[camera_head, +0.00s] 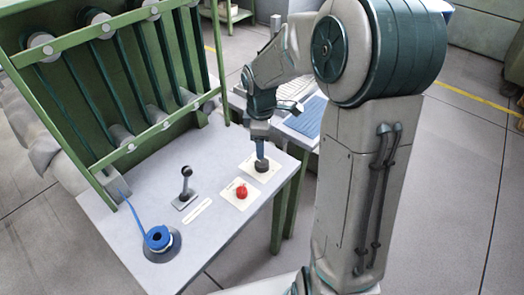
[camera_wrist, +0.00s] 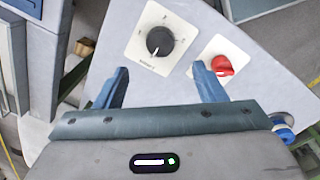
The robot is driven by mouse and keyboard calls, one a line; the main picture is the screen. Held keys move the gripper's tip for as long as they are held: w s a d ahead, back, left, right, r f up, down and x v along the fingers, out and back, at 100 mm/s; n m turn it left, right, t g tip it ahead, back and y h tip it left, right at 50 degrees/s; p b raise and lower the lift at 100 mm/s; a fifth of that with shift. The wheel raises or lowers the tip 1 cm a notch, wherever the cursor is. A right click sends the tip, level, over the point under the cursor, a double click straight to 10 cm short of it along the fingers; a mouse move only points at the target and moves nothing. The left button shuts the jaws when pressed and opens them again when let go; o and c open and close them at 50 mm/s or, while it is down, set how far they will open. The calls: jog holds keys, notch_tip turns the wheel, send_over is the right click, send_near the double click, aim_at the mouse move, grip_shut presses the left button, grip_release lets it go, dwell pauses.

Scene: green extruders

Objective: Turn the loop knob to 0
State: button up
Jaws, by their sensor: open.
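A black round knob (camera_wrist: 159,40) sits on a white plate (camera_wrist: 183,24) with small marks around it. Its white pointer line points down and slightly left in the wrist view, toward small lettering too small to read. In the head view the black knob (camera_head: 262,166) is near the table's right edge. My gripper (camera_wrist: 162,70) is open and empty, its two blue fingers apart, with the knob ahead of and between them. In the head view my gripper (camera_head: 260,150) points down just above the knob; contact cannot be told.
A red knob (camera_head: 241,191) on its own plate is close beside the black one. A black-handled lever (camera_head: 186,184) and a blue spool (camera_head: 159,239) stand further left on the grey table (camera_head: 207,232). A green frame (camera_head: 120,150) rises along the back.

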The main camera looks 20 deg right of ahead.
notch_tip(320, 180, up, 4)
jog(key=shift+s+r, duration=0.1)
dwell(0.6)
jog(key=s+r+m+t+p, duration=0.1)
jog(key=s+r+m, duration=0.2)
jog(key=s+m, duration=0.4)
jog(key=s+r+m+t+p, duration=0.1)
jog(key=s+r+m, duration=0.2)
jog(key=s+m, duration=0.4)
jog(key=s, duration=0.5)
jog(key=shift+s+d+r, duration=0.15)
jog(key=shift+s+r, duration=0.05)
jog(key=shift+s, duration=0.1)
dwell(0.8)
